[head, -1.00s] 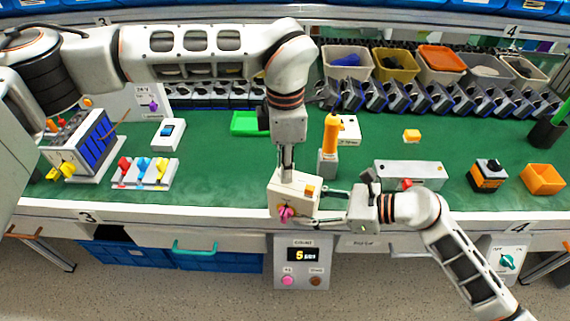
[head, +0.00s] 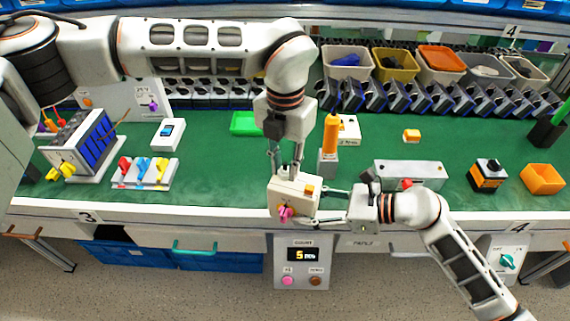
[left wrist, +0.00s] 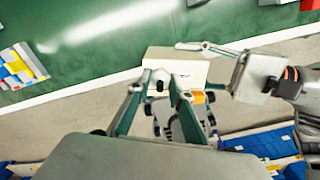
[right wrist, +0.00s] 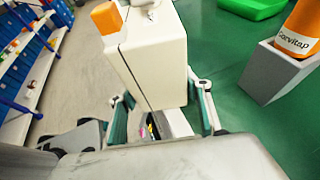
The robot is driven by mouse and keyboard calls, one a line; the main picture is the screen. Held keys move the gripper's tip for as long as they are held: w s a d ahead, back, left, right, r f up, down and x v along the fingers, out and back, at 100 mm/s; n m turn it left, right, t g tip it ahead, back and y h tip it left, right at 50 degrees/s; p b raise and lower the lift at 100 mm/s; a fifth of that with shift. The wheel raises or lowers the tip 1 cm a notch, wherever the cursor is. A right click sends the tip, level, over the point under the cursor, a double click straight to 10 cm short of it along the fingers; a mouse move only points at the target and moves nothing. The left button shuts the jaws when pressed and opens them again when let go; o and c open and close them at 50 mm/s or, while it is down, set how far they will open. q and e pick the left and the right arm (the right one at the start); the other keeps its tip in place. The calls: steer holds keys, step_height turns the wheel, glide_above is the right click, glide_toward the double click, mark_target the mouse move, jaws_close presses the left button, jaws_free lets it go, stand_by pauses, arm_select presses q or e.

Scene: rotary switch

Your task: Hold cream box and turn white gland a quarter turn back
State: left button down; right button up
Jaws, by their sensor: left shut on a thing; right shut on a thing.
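My left gripper (head: 286,170) points down from above and is shut at the top of the box. In the left wrist view its fingertips close around the small white gland (left wrist: 160,77), which they mostly hide.
An orange bottle in a grey holder (head: 328,160) stands just behind the box. A grey box with a red button (head: 408,176) is to the right. A counter unit (head: 302,262) hangs below the edge.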

mark_target(285, 169)
arm_select(q)
steer(key=shift+n, duration=1)
arm_select(e)
steer(key=shift+f, duration=0.1)
steer(key=shift+s, duration=0.1)
arm_select(q)
steer(key=c, duration=1.8)
jaws_free()
step_height(285, 169, up, 12)
